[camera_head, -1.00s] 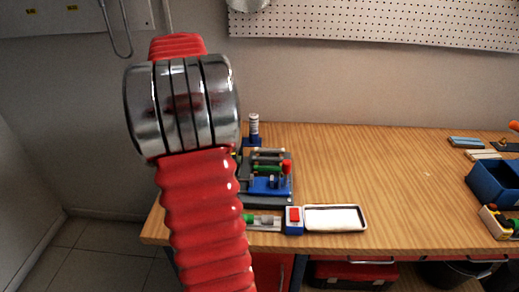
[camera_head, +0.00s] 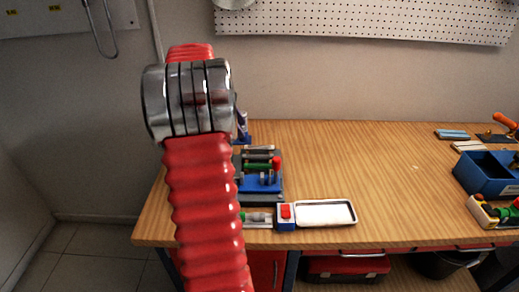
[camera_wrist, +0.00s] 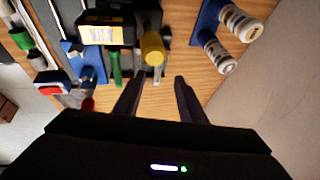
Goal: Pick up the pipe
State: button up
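In the wrist view my gripper (camera_wrist: 158,79) is open, its two dark fingers apart with wood tabletop between them. Just beyond the fingertips are a yellow round-headed piece (camera_wrist: 153,48) with a pale rod and a thin green rod (camera_wrist: 116,68). I cannot tell for sure which piece is the pipe. In the head view a green bar-like piece (camera_head: 258,166) lies across a blue and grey fixture (camera_head: 262,186) on the bench. My red ribbed arm hides part of the bench's left end, and the gripper does not show there.
Two white cylinders (camera_wrist: 240,22) stand on a blue holder at upper right in the wrist view. In the head view a white tray (camera_head: 325,212) and a red-topped block (camera_head: 286,214) lie at the front edge. A blue bin (camera_head: 482,178) is at right. The bench middle is clear.

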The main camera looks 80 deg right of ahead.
send_over(253, 146)
jog(key=w+a, duration=0.2)
jog(key=shift+w+d+f, duration=0.1)
jog(key=shift+f, duration=2.2)
jog(key=shift+x, duration=2.6)
jog(key=shift+w, duration=0.15)
jog(key=shift+c, duration=0.3)
grip_shut()
